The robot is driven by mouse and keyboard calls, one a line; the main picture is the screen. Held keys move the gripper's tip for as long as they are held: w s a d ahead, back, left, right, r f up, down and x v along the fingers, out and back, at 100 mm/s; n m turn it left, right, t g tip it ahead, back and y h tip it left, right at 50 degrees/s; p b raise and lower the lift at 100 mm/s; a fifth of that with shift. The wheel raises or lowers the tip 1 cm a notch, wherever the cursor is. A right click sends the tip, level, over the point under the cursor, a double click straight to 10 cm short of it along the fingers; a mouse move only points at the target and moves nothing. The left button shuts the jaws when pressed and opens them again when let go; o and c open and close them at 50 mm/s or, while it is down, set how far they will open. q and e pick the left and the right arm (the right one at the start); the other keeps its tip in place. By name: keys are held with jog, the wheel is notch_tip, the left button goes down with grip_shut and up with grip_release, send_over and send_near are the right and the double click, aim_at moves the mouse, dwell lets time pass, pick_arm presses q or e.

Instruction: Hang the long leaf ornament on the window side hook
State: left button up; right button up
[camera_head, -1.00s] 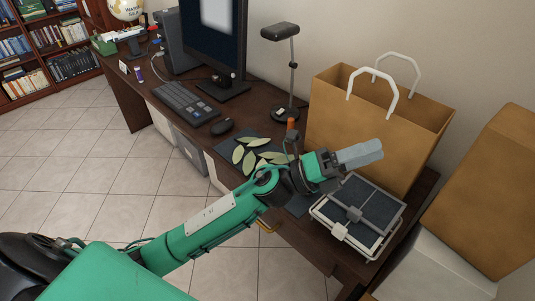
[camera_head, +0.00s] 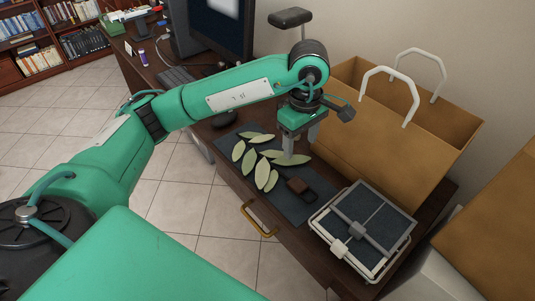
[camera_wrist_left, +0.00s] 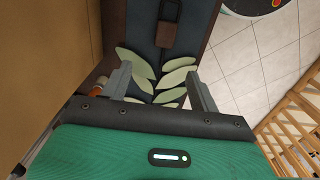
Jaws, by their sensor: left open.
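Several pale green leaves (camera_head: 250,160) lie on a dark mat (camera_head: 284,209) on the desk. One long leaf (camera_head: 293,160) lies at the group's right end; I cannot tell whether the leaves are joined as one ornament. They also show in the left wrist view (camera_wrist_left: 137,64). My left gripper (camera_head: 301,148) points down just above the leaves near the long one. Its fingers (camera_wrist_left: 159,72) are apart in the left wrist view, with leaves between and beyond them, and hold nothing. No window side hook can be made out. My right gripper is out of view.
A framed dark panel (camera_head: 372,222) with grey clamps lies at the desk's right end. A large paper bag (camera_head: 390,150) stands behind. A lamp (camera_head: 290,17), monitor and keyboard (camera_head: 176,77) stand beyond my arm.

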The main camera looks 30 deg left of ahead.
pick_arm(q)
send_over(294, 180)
jog(key=f, duration=0.8)
jog(key=shift+w+f, duration=0.15)
jog(key=shift+w, duration=0.15)
jog(key=shift+s+f+p, duration=0.2)
jog(key=shift+f, duration=1.15)
jog(key=shift+s+f+p, duration=0.15)
jog(key=shift+f+p, duration=0.05)
jog(key=shift+f, duration=1.1)
jog(key=c, duration=1.2)
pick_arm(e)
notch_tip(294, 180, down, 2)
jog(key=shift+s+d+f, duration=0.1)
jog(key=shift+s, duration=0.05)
